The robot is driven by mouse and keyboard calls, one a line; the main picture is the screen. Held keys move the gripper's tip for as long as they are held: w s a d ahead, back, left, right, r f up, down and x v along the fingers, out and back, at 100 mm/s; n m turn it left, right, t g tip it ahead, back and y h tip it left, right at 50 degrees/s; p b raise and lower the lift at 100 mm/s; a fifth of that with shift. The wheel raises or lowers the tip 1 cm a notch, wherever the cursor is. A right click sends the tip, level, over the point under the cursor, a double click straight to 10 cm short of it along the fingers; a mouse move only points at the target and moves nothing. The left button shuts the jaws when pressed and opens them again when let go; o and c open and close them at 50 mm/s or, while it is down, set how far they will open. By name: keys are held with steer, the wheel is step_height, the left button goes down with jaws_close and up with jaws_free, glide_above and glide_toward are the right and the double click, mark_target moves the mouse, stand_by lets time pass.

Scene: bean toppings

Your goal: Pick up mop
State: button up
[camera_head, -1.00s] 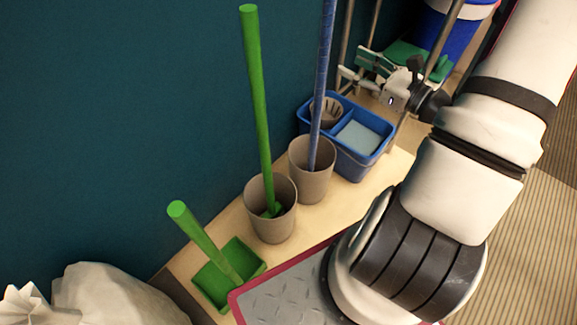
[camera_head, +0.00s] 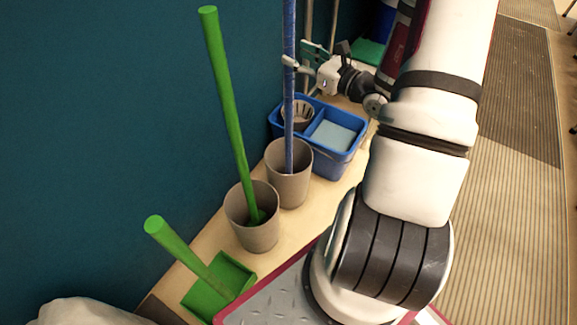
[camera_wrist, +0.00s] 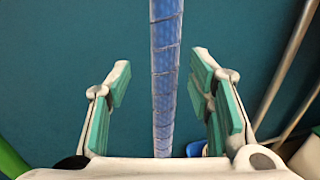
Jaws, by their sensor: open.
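The mop's blue pole (camera_head: 289,90) stands nearly upright, with its lower end inside a grey-brown bin (camera_head: 288,190). The mop head is not visible. My gripper (camera_head: 300,62) is beside the upper part of the pole. In the wrist view, the blue pole (camera_wrist: 166,70) runs vertically between the two green-padded fingers of my gripper (camera_wrist: 160,88), with a gap on both sides. The fingers are open and hold nothing.
A green pole (camera_head: 228,110) leans in a nearer bin (camera_head: 252,233). A green dustpan (camera_head: 222,285) lies in front. A blue bucket (camera_head: 345,150) stands behind the bins. A teal wall (camera_head: 90,150) is close on the left. Metal poles (camera_wrist: 285,70) stand to the right.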

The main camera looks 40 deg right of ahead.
mark_target(293, 52)
steer(key=w, duration=0.2)
steer(key=w+b, duration=0.1)
steer(key=w, duration=0.1)
steer(key=shift+w+f, duration=0.2)
steer(key=shift+w, duration=0.15)
steer(key=shift+c, duration=0.6)
steer(key=shift+r, duration=0.1)
jaws_close()
steer(key=shift+r, duration=0.1)
